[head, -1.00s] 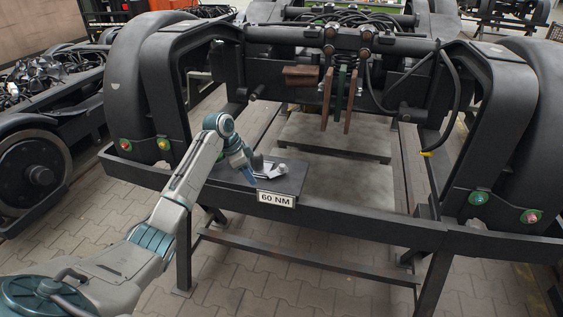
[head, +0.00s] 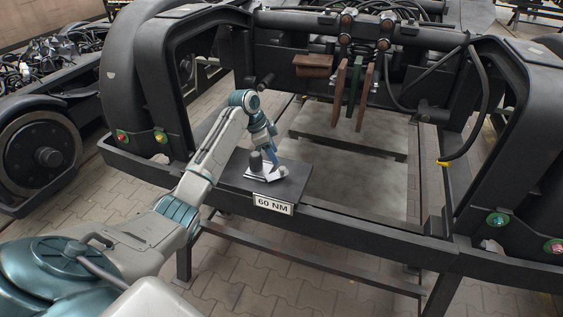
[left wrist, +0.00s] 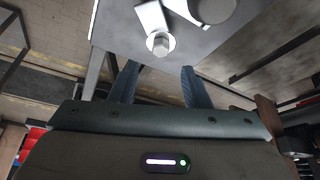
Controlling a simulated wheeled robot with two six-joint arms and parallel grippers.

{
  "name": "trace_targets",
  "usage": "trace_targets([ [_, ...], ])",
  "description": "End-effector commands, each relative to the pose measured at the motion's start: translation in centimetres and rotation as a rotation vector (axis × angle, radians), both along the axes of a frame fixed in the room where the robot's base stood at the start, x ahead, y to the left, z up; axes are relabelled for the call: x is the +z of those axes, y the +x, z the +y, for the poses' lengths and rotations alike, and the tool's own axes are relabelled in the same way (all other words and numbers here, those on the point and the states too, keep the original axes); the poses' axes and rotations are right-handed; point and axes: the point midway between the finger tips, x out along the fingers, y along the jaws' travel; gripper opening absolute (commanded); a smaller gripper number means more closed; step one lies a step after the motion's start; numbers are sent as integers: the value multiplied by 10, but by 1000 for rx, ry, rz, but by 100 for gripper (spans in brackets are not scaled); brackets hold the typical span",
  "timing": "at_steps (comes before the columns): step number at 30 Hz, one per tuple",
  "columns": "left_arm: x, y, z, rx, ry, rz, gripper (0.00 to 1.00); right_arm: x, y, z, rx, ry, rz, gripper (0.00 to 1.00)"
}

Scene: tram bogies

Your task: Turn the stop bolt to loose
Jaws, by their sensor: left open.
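A silver hex bolt (left wrist: 161,44) stands on a pale metal bracket (left wrist: 152,18) in the left wrist view. In the head view the bracket (head: 262,173) lies on a dark plate (head: 292,184) labelled 60 NM, with the bolt (head: 283,171) at its right end. A dark round post (head: 256,161) stands at the bracket's other side. My left gripper (head: 272,161) points down close to the bolt. In the left wrist view its two blue fingers (left wrist: 158,70) are apart and empty, with the bolt just beyond their tips. My right gripper is not in view.
The plate sits on the black frame's front beam (head: 350,232). Behind it hang brown and green brake parts (head: 358,90). A black hose with a yellow end (head: 442,163) hangs at the right. The grey floor panel (head: 350,180) behind the beam is clear.

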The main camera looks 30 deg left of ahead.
Motion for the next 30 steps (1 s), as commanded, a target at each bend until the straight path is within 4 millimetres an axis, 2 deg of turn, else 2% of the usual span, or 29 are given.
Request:
trace_targets([
  [4, -25, 6, -10, -1, -3, 3, 43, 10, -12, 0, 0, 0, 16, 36],
  [10, -51, 13, -18, 0, -1, 2, 43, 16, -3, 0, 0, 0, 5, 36],
  [15, -60, 15, -20, 1, 1, 1, 43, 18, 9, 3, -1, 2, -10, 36],
  [22, -61, 16, -20, 0, 1, 1, 43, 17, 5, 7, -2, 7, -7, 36],
  [23, -61, 16, -20, 0, 1, 1, 41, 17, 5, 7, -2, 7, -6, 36],
  [29, -61, 15, -20, 0, 1, 1, 2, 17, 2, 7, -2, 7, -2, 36],
  [30, -61, 16, -20, 0, 1, 1, 0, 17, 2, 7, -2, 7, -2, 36],
])
